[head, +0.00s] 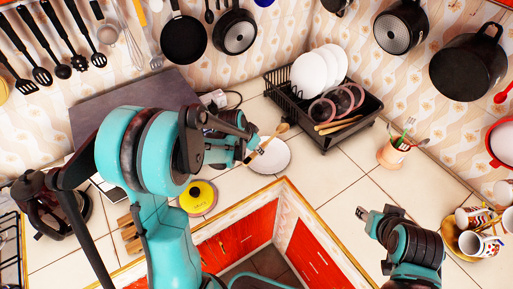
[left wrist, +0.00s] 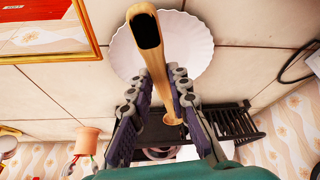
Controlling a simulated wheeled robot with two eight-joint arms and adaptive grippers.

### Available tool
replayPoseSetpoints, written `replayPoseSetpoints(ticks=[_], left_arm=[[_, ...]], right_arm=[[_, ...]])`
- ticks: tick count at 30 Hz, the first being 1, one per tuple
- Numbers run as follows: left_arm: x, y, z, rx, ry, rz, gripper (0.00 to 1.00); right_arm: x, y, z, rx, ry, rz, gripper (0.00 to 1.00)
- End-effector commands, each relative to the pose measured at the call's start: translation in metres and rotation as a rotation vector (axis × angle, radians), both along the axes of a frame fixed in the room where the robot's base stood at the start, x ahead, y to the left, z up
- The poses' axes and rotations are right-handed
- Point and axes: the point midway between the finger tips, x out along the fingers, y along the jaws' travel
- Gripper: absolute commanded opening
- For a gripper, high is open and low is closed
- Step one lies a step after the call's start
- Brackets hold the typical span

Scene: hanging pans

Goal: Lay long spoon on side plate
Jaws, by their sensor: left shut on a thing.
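The long wooden spoon (left wrist: 178,60) is between the fingers of my left gripper (left wrist: 168,112), which is shut on it. In the left wrist view its handle end points toward the camera and crosses in front of the white side plate (left wrist: 125,55). In the head view the spoon (head: 282,128) slants over the side plate (head: 274,158), with my left gripper (head: 258,142) at the plate's far left edge. I cannot tell whether the spoon touches the plate. My right gripper (head: 376,213) is empty, its fingers apart, over the counter at the right.
A utensil cup (head: 392,152) and patterned mugs (head: 480,245) are to the right. The counter has an open gap in front.

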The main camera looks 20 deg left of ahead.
Motion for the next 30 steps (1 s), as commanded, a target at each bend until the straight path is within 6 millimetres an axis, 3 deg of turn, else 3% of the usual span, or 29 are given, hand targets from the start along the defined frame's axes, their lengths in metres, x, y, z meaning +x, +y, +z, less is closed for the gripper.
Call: replayPoseSetpoints(ticks=[15,27,28,30], left_arm=[[0.0,0.0,-0.056,0.001,0.001,-0.002,0.0],[0.0,0.0,-0.059,0.001,0.001,-0.002,0.0],[0.0,0.0,-0.059,0.001,0.001,-0.002,0.23],[0.0,0.0,-0.059,0.001,0.001,-0.002,0.41]], right_arm=[[0.0,0.0,-0.044,0.0,0.0,0.0,0.4],[0.0,0.0,-0.047,0.0,0.0,0.0,0.4],[0.0,0.0,-0.047,0.0,0.0,0.0,0.4],[0.0,0.0,-0.047,0.0,0.0,0.0,0.4]])
